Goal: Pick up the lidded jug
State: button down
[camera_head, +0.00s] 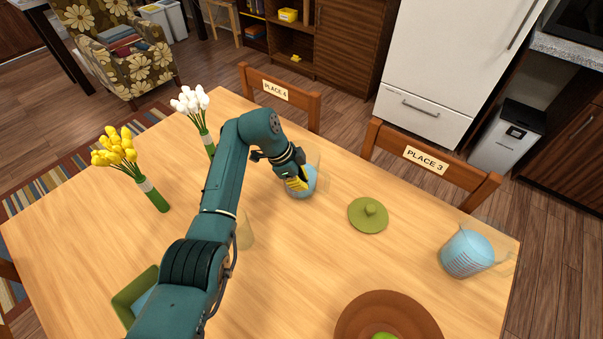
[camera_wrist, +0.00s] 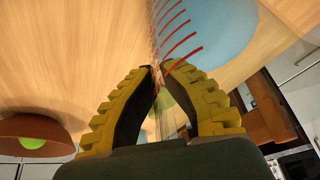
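A clear jug with a blue body (camera_head: 303,187) stands on the table by the chair marked PLACE 4, partly hidden by my gripper. In the wrist view its blue side (camera_wrist: 215,30) carries red stripes. My gripper (camera_head: 297,184) is at the jug; in the wrist view its yellow-padded fingertips (camera_wrist: 157,68) are nearly together with a clear, thin part of the jug between them. I cannot tell whether that part is the handle or wall, or whether a lid is on. A second clear and blue jug (camera_head: 468,253) stands at the table's right edge.
A green knobbed disc (camera_head: 368,214) lies right of my gripper. A brown bowl (camera_head: 350,316) with something green is at the front. Yellow flowers (camera_head: 117,148), white flowers (camera_head: 190,101) and a green box (camera_head: 124,300) stand left. Chairs line the far edge.

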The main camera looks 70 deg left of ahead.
jog(key=shift+w+r, duration=0.1)
jog(key=shift+r, duration=0.05)
jog(key=shift+a+r, duration=0.1)
jog(key=shift+r, duration=0.05)
jog(key=shift+r+p, duration=1.05)
jog(key=shift+r, duration=3.8)
